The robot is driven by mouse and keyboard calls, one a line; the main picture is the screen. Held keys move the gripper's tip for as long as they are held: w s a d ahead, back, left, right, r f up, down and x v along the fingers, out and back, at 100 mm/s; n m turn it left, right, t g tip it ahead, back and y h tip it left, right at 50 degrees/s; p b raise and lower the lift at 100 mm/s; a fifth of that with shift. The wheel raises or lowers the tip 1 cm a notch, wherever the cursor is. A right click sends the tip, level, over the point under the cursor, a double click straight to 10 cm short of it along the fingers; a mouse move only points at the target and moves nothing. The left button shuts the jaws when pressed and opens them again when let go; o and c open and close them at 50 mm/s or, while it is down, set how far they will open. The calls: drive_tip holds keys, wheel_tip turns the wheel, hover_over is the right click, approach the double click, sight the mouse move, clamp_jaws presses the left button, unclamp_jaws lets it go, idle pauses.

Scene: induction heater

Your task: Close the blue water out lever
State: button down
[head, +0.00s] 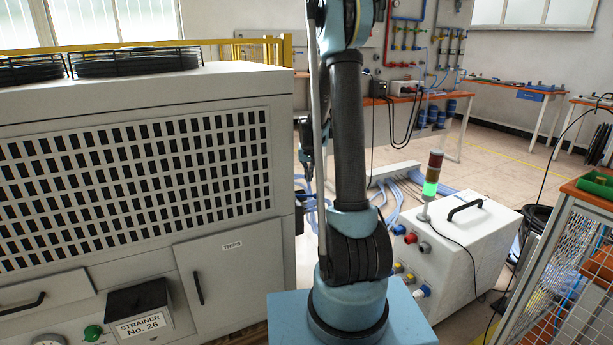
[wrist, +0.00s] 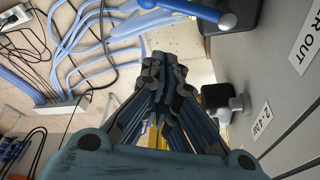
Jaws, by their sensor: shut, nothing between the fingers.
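The blue lever (wrist: 190,9) shows at the top of the wrist view.
A second fitting with a dark block and grey knob (wrist: 222,100) juts from the wall right of my fingers, by a small label. Blue hoses (wrist: 85,35) lie on the floor. The large grey cabinet (head: 120,165) and a white box with a signal light (head: 465,245) flank my arm.

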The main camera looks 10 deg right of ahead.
wheel_tip(320, 180, down, 6)
drive_tip(key=s, duration=0.2)
idle(0.8)
drive_tip(key=shift+s, duration=0.1)
idle(0.4)
